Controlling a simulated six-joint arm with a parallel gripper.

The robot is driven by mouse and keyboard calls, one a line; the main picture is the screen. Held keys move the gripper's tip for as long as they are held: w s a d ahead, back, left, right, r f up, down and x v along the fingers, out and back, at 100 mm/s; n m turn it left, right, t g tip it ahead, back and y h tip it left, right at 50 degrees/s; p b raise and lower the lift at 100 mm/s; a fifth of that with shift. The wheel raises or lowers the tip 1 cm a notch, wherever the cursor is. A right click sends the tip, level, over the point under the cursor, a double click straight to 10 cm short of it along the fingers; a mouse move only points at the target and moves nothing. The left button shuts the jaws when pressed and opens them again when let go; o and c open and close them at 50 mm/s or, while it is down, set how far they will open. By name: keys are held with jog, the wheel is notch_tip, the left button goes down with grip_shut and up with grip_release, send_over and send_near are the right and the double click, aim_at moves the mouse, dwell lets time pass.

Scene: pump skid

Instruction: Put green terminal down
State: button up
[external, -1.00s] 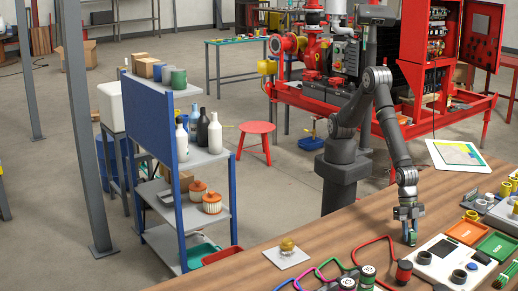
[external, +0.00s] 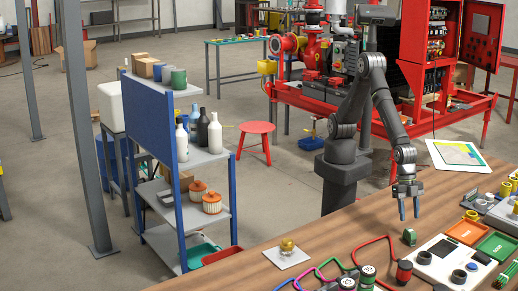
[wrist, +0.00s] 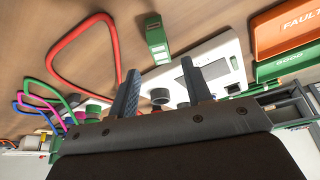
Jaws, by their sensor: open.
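The green terminal (external: 409,237) stands on the wooden table beside the white panel. It also shows in the wrist view (wrist: 157,40), a small green block with a pale label, beyond my fingertips. My gripper (external: 409,213) is open and empty above the terminal, with clear space between the fingertips and it. In the wrist view, the two dark fingers (wrist: 163,78) are spread apart with nothing between them.
A white panel (external: 436,270) with dark round parts lies right of the terminal. A red cable (external: 378,241) loops to its left. Orange (external: 467,232) and green (external: 497,246) trays are at the right.

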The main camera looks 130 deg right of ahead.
aim_at(411, 231)
jog(key=shift+v, duration=2.2)
jog(key=shift+f, duration=0.15)
jog(key=x, duration=1.2)
jog(key=shift+a+r, duration=0.1)
jog(key=shift+r, duration=1.3)
jog(key=shift+f, duration=0.1)
